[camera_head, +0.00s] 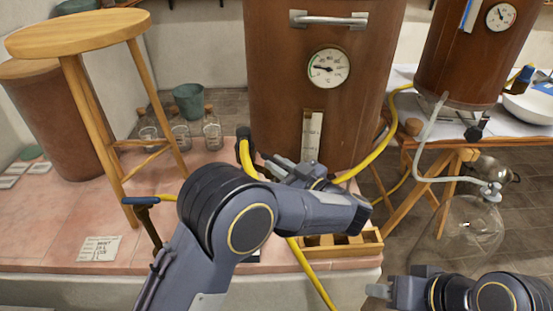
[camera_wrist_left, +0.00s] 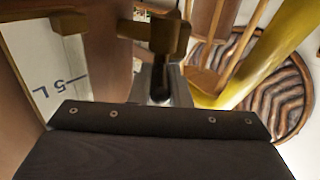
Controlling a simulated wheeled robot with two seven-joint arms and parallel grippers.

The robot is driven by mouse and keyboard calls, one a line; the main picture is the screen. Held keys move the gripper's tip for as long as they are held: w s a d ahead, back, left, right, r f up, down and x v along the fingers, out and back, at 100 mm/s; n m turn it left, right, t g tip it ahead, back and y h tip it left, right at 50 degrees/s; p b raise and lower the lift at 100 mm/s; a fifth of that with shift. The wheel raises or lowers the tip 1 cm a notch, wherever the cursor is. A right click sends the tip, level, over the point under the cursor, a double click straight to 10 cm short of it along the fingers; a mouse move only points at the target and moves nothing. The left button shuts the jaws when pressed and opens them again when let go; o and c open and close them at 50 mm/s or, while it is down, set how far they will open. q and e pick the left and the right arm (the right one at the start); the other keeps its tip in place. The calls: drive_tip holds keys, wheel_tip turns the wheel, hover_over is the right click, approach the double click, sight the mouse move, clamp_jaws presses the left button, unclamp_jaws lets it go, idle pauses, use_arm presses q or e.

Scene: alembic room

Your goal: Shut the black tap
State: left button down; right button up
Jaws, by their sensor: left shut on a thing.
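The big brown vessel (camera_head: 275,85) stands in the middle of the head view. My left gripper (camera_head: 308,172) is at its lower front, below the sight gauge. In the left wrist view a brass-coloured tap body (camera_wrist_left: 158,35) shows, with a dark tap handle (camera_wrist_left: 160,82) running down between the fingers of my left gripper (camera_wrist_left: 160,92), which is shut on it. Fingers and arm hide most of this tap in the head view. My right gripper (camera_head: 385,290) is apart from it at the bottom right, its opening unclear.
A yellow hose (camera_head: 377,150) passes around the left gripper. A wooden tray (camera_head: 370,247) lies just below. A blue-handled tap (camera_head: 148,200) and a wooden stool (camera_head: 80,35) stand left. A smaller vessel (camera_head: 470,55) and a glass flask (camera_head: 470,225) are at right.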

use_arm(q)
drive_tip(key=shift+w+d+n+g+y+p, duration=0.15)
drive_tip(key=shift+n+g+y+p, duration=0.15)
drive_tip(key=shift+n+g+y, duration=0.25)
drive_tip(key=shift+g+y, duration=0.25)
drive_tip(key=c, duration=1.4)
unclamp_jaws()
drive_tip(key=shift+o, duration=0.2)
drive_tip(key=v, duration=0.7)
drive_tip(key=shift+s+d, duration=0.2)
drive_tip(key=shift+s, duration=0.1)
